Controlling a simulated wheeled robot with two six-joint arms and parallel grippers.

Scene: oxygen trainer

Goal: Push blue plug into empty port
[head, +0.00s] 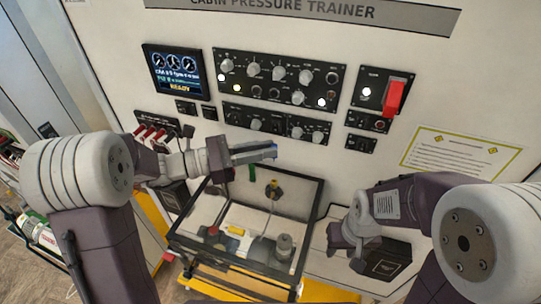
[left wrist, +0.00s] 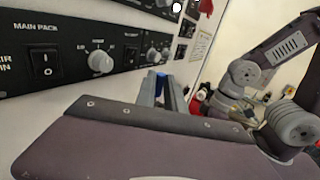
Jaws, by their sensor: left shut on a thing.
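My left gripper (head: 268,153) is shut on the blue plug (head: 274,150), just in front of the panel wall and above the open-topped clear case. Only a small blue part shows at the fingertips. In the left wrist view the blue plug (left wrist: 161,72) shows between the fingers, and the rest is hidden. A yellow-topped fitting (head: 273,187) sits on the wall behind the case, with a pale line hanging below it. I cannot make out an empty port. My right gripper (head: 345,237) is low at the right, apart from the plug, and its jaws are unclear.
The case's dark frame (head: 205,251) juts out below my left gripper and holds several small items. Knob panels (head: 275,79) and a red-covered switch (head: 394,97) are above. A green tab (head: 252,173) is close below the gripper. A dark box (head: 388,262) is by my right gripper.

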